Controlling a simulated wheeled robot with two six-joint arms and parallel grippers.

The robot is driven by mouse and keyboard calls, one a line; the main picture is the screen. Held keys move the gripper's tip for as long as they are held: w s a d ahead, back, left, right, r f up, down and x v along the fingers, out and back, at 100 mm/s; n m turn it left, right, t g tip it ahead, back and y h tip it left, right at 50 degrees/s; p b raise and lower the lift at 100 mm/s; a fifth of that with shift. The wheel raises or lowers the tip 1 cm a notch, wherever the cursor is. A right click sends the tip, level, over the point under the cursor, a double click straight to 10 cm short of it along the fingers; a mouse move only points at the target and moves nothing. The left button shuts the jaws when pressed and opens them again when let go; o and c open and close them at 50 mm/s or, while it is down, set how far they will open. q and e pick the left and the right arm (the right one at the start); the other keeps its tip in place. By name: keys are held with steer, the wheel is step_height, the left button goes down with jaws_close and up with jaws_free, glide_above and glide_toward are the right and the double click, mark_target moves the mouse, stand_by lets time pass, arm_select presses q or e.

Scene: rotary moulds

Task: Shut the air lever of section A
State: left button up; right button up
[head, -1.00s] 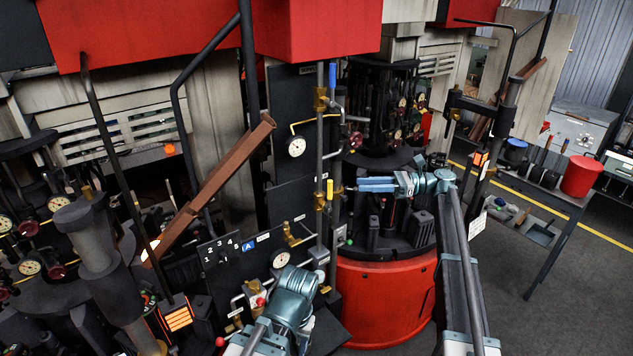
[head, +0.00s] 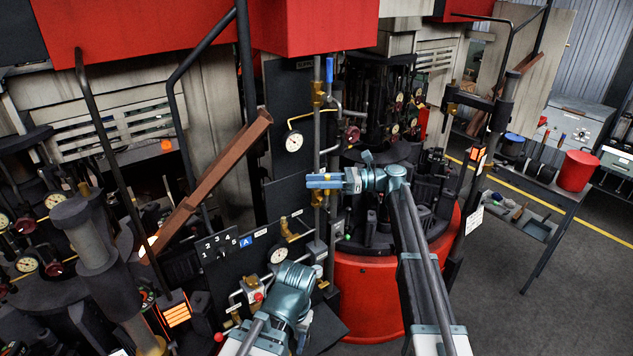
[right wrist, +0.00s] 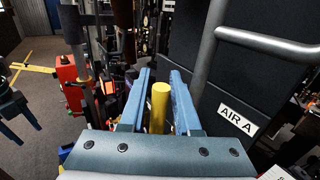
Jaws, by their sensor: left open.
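In the right wrist view a yellow upright lever handle (right wrist: 160,105) stands between the two blue fingers of my right gripper (right wrist: 160,88), beside a dark panel with the label AIR A (right wrist: 238,118). The fingers look apart, one on each side of the handle; I cannot tell if either touches it. In the head view my right gripper (head: 322,181) is at the vertical pipe on the panel and hides the yellow handle. My left gripper (head: 292,287) is lower, in front of the panel's lower part; its fingertips are not clearly visible.
A pressure gauge (head: 293,141) and a number plate (head: 218,245) are on the left. A brown sloping chute (head: 205,185) and a red round base (head: 370,290) flank the panel.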

jaws_close()
stand_by(1.5)
